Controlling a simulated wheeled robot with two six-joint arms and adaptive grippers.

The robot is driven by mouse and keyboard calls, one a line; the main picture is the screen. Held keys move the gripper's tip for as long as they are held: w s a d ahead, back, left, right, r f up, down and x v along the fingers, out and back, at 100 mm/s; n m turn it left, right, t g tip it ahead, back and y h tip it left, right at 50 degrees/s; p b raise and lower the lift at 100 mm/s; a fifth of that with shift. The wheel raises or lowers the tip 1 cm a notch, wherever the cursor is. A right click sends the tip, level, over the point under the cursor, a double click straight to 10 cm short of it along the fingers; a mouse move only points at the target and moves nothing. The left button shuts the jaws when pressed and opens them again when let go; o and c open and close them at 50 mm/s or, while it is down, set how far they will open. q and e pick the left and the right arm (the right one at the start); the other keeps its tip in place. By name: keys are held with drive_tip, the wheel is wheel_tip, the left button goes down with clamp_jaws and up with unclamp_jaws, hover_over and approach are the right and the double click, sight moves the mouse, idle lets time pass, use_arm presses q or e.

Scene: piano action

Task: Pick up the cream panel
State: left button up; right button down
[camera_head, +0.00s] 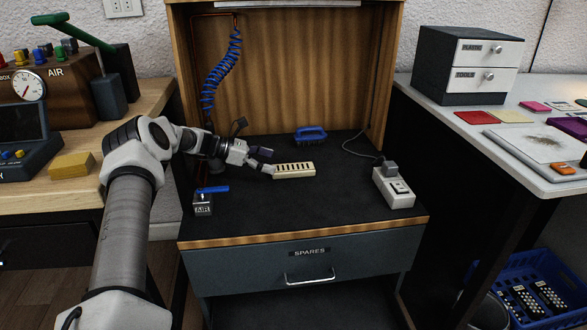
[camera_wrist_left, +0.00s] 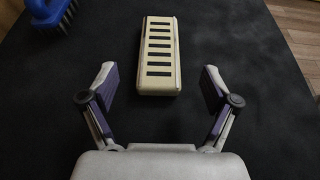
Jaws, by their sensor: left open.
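The cream panel (camera_head: 294,170) lies flat on the black bench top, with a row of dark slots along it. In the left wrist view the panel (camera_wrist_left: 160,56) lies lengthwise ahead of my left gripper, centred between its fingers. My left gripper (camera_head: 267,161) is at the panel's left end in the head view, open and empty. In the wrist view the fingertips (camera_wrist_left: 158,76) stand wide apart on either side of the panel's near end, with gaps between them and it. My right gripper is in neither view.
A blue brush (camera_head: 311,134) lies behind the panel; it also shows in the wrist view (camera_wrist_left: 47,16). The bench front is clear above the SPARES drawer (camera_head: 300,268).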

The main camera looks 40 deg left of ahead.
sight(290, 167)
use_arm(q)
drive_tip(key=b+x, duration=0.2)
drive_tip(key=x, duration=0.1)
drive_tip(key=b+x, duration=0.2)
drive_tip(key=x, duration=0.2)
drive_tip(key=shift+w+f, duration=0.15)
drive_tip(key=shift+f, duration=0.35)
drive_tip(key=shift+w+r, duration=0.1)
drive_tip(key=shift+r, duration=0.1)
drive_tip(key=c, duration=1.4)
